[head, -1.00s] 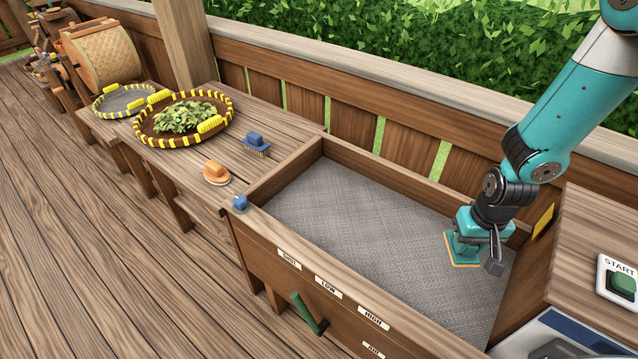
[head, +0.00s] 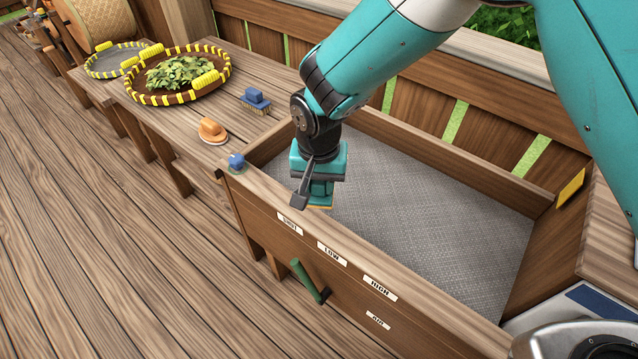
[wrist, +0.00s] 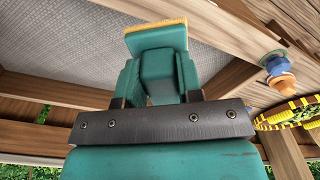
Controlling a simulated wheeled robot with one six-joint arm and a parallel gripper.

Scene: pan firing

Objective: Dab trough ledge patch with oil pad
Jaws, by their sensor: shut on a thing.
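My gripper (head: 318,186) is shut on a teal block with a yellow-orange pad face, which I take as the oil pad (head: 320,206). The pad points down near the front left rim of the trough (head: 425,270). Whether it touches anything is not clear. In the wrist view the block (wrist: 160,42) sits between the fingers of my gripper (wrist: 160,75), its yellow edge outermost. A yellow patch (head: 571,188) is on the trough's right end, apart from the gripper. A small blue piece (head: 236,161) sits at the trough's front left corner; it also shows in the wrist view (wrist: 274,61).
An orange knob (head: 211,129) on a pale disc and a blue brush (head: 255,100) stand on the side bench. A yellow-banded tray (head: 222,90) of leaves is behind them. A green lever (head: 308,282) juts from the trough front. The trough's grey floor (head: 440,215) is clear.

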